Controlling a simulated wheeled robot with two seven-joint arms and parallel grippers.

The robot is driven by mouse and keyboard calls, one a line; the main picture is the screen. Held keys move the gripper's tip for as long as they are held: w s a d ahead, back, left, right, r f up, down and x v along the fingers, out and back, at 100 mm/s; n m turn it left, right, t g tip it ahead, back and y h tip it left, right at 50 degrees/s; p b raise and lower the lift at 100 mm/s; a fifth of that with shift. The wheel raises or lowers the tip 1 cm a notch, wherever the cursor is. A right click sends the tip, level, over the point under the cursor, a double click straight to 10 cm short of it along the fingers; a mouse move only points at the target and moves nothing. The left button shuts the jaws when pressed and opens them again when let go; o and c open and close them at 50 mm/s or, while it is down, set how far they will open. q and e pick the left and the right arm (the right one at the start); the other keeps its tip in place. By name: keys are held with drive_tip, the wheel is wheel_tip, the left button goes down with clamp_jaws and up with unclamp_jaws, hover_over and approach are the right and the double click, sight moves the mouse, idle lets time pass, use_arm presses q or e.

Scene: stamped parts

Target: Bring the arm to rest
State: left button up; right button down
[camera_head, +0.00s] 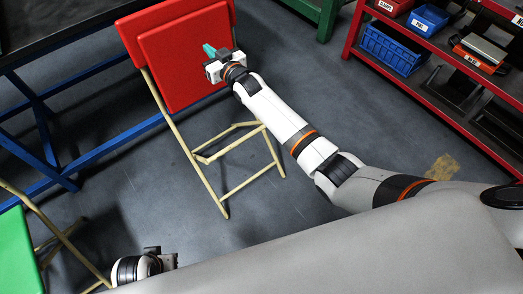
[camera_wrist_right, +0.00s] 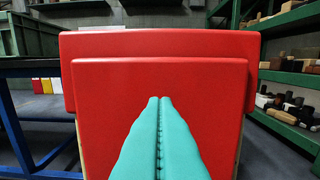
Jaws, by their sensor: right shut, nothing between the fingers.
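My right arm reaches up and left across the head view. Its gripper (camera_head: 209,51) has teal fingers and is over the upper part of a red padded chair (camera_head: 180,75). In the right wrist view the two teal fingers (camera_wrist_right: 160,100) lie together, shut, with nothing between them. They point at the red panel (camera_wrist_right: 105,110); I cannot tell whether the tips touch it. A white and dark part of my left arm's end (camera_head: 145,267) shows at the bottom left of the head view; its fingers are hidden.
The red chair stands on tan legs. A dark table on a blue frame (camera_head: 85,160) is at its left. A green chair (camera_head: 17,250) is at the lower left. A red shelf rack (camera_head: 440,105) with blue bins (camera_head: 390,49) is at the right. Grey floor (camera_head: 320,95) is clear between.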

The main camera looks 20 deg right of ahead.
idle(0.3)
